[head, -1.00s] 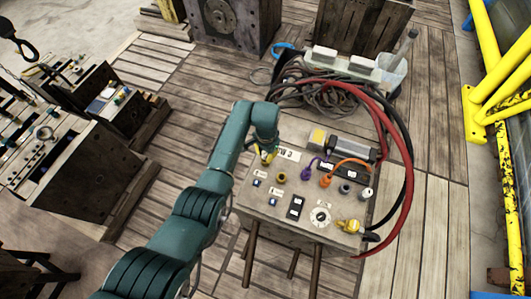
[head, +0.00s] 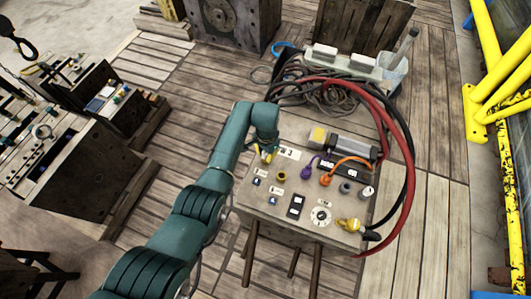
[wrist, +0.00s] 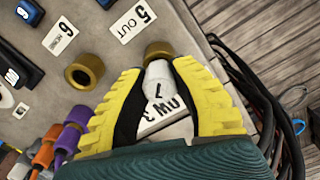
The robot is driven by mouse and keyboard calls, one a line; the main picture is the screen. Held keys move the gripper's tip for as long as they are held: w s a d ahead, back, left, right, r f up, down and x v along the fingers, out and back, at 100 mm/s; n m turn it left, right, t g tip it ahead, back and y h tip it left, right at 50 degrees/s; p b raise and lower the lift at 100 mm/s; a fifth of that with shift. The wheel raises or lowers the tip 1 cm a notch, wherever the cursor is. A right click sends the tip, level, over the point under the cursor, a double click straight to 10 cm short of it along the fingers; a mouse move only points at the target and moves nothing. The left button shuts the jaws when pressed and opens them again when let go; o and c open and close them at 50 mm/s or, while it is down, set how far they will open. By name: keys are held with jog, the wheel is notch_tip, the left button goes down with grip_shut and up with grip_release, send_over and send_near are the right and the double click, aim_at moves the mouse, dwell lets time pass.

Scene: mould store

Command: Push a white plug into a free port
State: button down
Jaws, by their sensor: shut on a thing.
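My gripper (head: 266,155) is at the far left corner of the panel box (head: 250,190). In the wrist view its yellow fingers (wrist: 160,100) are shut on a white plug (wrist: 158,72) with a dark mark on it. The plug's far end is at a brass port ring (wrist: 158,50); I cannot tell how deep it sits. A second brass port (wrist: 85,70) to the left is hollow and empty; it also shows in the head view (head: 279,176). An orange plug (head: 326,180) and a purple plug (head: 306,171) sit farther right.
A white label (wrist: 163,121) lies behind the fingers. A grey cylinder (head: 340,146), a dial (head: 321,216), a black switch (head: 296,206) and a yellow fitting (head: 350,225) crowd the panel. Thick red and black hoses (head: 408,170) arc along the right side.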

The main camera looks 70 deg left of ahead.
aim_at(265, 153)
jog(key=shift+f+b, duration=0.35)
jog(key=shift+f, duration=0.05)
dwell(0.6)
jog(key=shift+c, duration=2.2)
grip_release()
jog(key=shift+r, duration=0.15)
notch_tip(265, 153, up, 7)
jog(key=p, duration=0.7)
jog(key=shift+r, duration=0.2)
jog(key=shift+f, duration=0.1)
